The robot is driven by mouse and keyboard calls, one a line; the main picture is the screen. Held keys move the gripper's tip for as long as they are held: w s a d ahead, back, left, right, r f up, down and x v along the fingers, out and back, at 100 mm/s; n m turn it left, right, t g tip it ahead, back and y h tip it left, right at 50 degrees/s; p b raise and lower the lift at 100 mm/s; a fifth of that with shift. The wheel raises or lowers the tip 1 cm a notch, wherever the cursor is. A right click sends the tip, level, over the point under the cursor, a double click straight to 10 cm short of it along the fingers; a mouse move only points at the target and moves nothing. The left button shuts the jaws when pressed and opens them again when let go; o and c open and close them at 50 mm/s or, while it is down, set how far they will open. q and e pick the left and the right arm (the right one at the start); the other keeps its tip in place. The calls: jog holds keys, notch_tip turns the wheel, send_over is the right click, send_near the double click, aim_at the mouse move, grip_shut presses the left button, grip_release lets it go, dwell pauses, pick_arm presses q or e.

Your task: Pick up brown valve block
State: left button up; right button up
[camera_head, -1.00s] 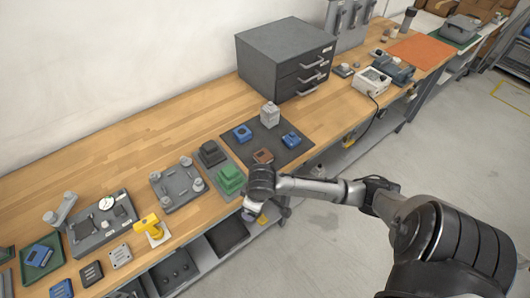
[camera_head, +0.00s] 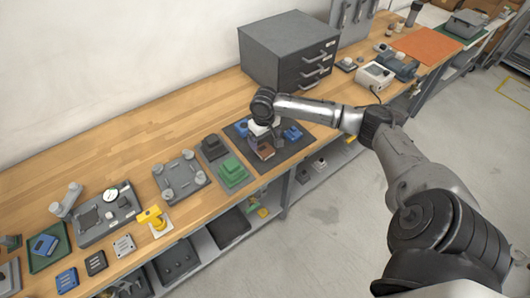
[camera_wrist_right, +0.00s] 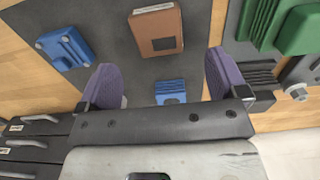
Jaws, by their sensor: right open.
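The brown valve block (camera_head: 265,153) lies on a dark grey mat (camera_head: 292,151) on the wooden bench. In the right wrist view the brown block (camera_wrist_right: 157,30) shows at top centre, with a dark rectangular recess in its face. My right gripper (camera_wrist_right: 160,74) is open and empty. Its two purple fingertips stand apart, and the block shows past their tips, between their lines and apart from them. In the head view my right gripper (camera_head: 262,140) hangs over the mat and partly hides the block. My left gripper is in neither view.
Blue blocks (camera_wrist_right: 65,47) and (camera_head: 292,133) lie on the mat around the brown one. A green stepped block (camera_head: 232,170) sits left of the mat. A grey drawer cabinet (camera_head: 280,50) stands behind. The bench's back left is clear.

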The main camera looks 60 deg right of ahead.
aim_at(265, 149)
jog(key=shift+s+f+b, duration=0.1)
jog(key=shift+f+b, duration=0.5)
jog(key=shift+f, duration=2.85)
jog(key=shift+d, duration=0.1)
jog(key=shift+c, duration=0.3)
jog(key=c, duration=1.1)
